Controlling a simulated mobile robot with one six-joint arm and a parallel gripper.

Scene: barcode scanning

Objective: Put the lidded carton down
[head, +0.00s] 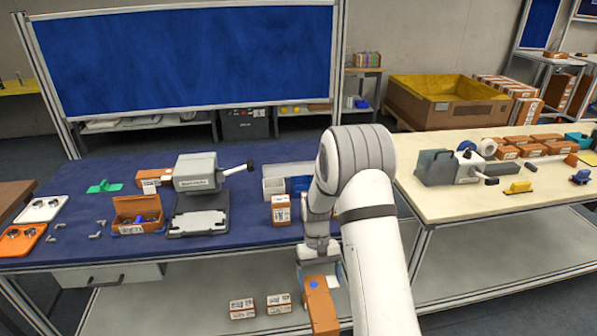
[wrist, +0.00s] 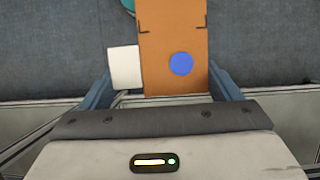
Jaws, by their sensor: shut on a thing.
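The carton (head: 321,309) is a long orange-brown box with a blue dot on its top. My gripper (head: 318,270) is shut on it, beside the front edge of the blue-topped table (head: 262,232). In the head view the carton's lower end runs to the picture's bottom edge. In the wrist view the carton (wrist: 172,28) lies between my two fingers (wrist: 160,88), with the dot near me. A white patch shows at its left side; I cannot tell what it belongs to. The carton's underside is hidden.
Two small cartons (head: 242,308) (head: 279,304) lie on the lower shelf (head: 175,300). On the blue table stand a grey machine (head: 196,170), an open carton (head: 137,213) and an upright carton (head: 281,209). A cream table (head: 480,199) with several cartons stands at right.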

